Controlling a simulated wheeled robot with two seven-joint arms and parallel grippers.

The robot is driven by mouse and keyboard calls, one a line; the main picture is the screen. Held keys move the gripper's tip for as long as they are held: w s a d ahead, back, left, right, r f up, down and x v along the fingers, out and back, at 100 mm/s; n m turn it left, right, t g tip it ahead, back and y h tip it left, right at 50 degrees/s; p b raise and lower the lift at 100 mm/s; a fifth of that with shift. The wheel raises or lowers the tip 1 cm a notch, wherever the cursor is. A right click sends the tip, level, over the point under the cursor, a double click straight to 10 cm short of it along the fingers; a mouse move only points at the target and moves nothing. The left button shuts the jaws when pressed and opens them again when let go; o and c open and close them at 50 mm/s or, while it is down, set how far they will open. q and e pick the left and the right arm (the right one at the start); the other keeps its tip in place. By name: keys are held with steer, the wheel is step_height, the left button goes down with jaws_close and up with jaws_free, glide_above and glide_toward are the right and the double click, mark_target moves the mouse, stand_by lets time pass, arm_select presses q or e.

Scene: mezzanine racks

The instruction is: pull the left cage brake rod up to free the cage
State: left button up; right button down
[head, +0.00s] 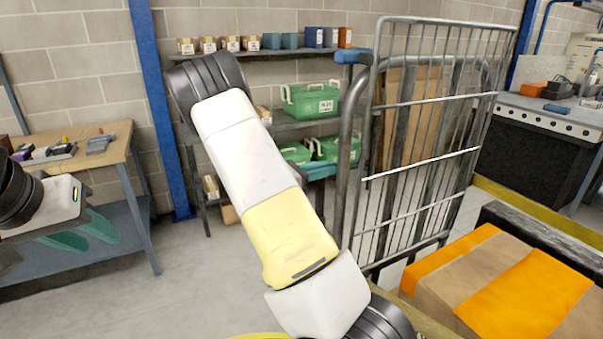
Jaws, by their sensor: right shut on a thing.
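The roll cage (420,150) stands right of centre, with grey tube sides and wire bars. At its left edge is the brake rod (352,57), whose blue grip shows at the top beside the frame tube. My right arm crosses the middle of the view and hides much of what lies behind it. Only a teal part of my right gripper (321,172) shows past it, by the cage's left upright. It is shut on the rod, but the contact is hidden. My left gripper (92,236) is at the far left, open and empty, its teal fingers apart before the workbench.
Taped cartons (500,285) fill the lower right. A shelf rack (285,125) with green cases (312,100) stands behind. A workbench (110,150) with tools is at left, and a dark cabinet (540,150) at right. The floor at lower left is clear.

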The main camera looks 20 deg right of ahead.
steer(key=shift+w+r, duration=0.1)
steer(key=shift+r, duration=0.3)
steer(key=c, duration=1.1)
jaws_free()
steer(key=shift+f, duration=0.1)
steer(key=a, duration=0.7)
steer(key=shift+s+a, duration=0.4)
steer(key=shift+a, duration=0.1)
